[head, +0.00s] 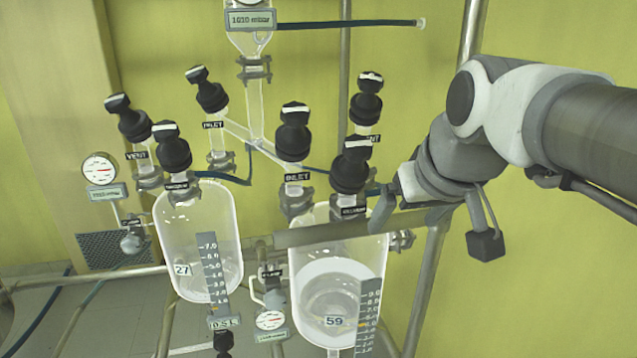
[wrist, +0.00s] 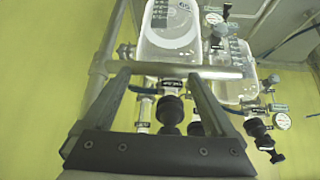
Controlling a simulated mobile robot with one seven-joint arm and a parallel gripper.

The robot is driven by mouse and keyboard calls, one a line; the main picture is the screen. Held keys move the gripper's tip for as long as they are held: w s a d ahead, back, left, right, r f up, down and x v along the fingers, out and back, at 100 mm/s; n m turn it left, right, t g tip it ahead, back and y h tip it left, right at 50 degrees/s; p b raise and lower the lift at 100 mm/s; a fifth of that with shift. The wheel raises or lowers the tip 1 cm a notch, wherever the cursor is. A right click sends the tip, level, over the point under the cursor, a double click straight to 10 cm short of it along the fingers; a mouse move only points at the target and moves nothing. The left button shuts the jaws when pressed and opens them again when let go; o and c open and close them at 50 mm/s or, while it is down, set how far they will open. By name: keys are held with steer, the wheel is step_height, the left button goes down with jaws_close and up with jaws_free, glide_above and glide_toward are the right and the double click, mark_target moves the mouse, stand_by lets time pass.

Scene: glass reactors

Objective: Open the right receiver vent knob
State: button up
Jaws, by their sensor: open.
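The right receiver (head: 309,272) is a clear glass vessel marked 59, holding pale contents. Its vent knob (head: 367,98) is black with a white bar on top, at the upper right of its group; its label is partly covered by the front knob (head: 352,165). An inlet knob (head: 293,132) stands to the left. My gripper (head: 402,212) is open, right of and below these knobs, and touches none visibly. In the wrist view, a black knob (wrist: 170,110) shows between the open fingers (wrist: 158,76); I cannot tell which knob it is.
The left receiver (head: 185,260), marked 27, has its own black knobs. A metal frame post (head: 430,280) runs close to my gripper, and a horizontal rail (head: 325,230) crosses the right receiver. Hoses and gauges surround the glass. The yellow wall (head: 540,290) at right is clear.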

steer(key=shift+s+f, duration=0.9)
steer(key=shift+f, duration=0.1)
